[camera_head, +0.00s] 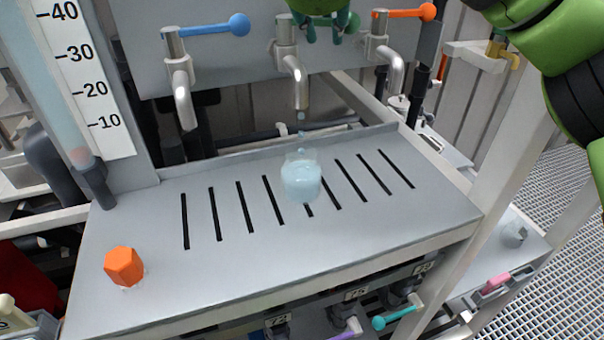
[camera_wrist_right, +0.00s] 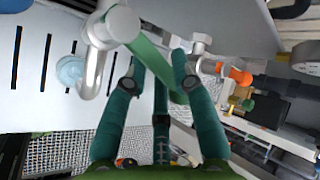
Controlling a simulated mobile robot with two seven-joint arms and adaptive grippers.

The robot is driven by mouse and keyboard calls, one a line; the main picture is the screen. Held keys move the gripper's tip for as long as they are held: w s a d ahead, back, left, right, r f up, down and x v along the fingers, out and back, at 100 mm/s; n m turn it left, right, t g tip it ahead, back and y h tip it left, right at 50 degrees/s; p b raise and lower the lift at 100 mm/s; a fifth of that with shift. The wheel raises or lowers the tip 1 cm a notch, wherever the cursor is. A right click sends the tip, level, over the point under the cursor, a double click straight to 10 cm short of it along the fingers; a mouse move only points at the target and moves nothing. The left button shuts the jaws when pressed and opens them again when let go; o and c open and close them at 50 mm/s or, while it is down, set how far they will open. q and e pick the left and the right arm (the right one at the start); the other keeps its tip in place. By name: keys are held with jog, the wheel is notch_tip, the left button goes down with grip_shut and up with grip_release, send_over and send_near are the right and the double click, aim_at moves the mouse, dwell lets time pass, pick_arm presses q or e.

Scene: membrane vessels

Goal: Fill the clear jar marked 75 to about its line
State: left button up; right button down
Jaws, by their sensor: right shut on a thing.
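A small clear jar (camera_head: 301,178) stands upright on the slotted metal tray, below the spout of the middle tap (camera_head: 298,85). It holds pale blue liquid, and drops show between spout and jar. Its 75 mark and line cannot be read. The jar also shows from above in the right wrist view (camera_wrist_right: 70,70). My right gripper (camera_head: 326,27) is at the middle tap, at the top of the head view. In the wrist view its teal fingers are shut on the tap's green handle (camera_wrist_right: 155,58). My left gripper is not in view.
A tap with a blue handle (camera_head: 215,27) is on the left and one with an orange handle (camera_head: 405,13) on the right. A gauge tube with a scale (camera_head: 88,80) stands at left. An orange hexagonal piece (camera_head: 123,266) sits at the tray's front left. The tray's front is mostly clear.

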jog(key=shift+r, duration=0.4)
jog(key=w+n+y, duration=0.1)
jog(key=n, duration=0.1)
jog(key=w+n+y+p, duration=0.1)
jog(key=n+y, duration=0.1)
jog(key=n+y+p, duration=0.1)
jog(key=n, duration=0.1)
jog(key=shift+w+d+r+y, duration=0.1)
jog(key=shift+w+y, duration=0.3)
jog(key=c, duration=1.2)
grip_release()
jog(key=shift+a, duration=0.2)
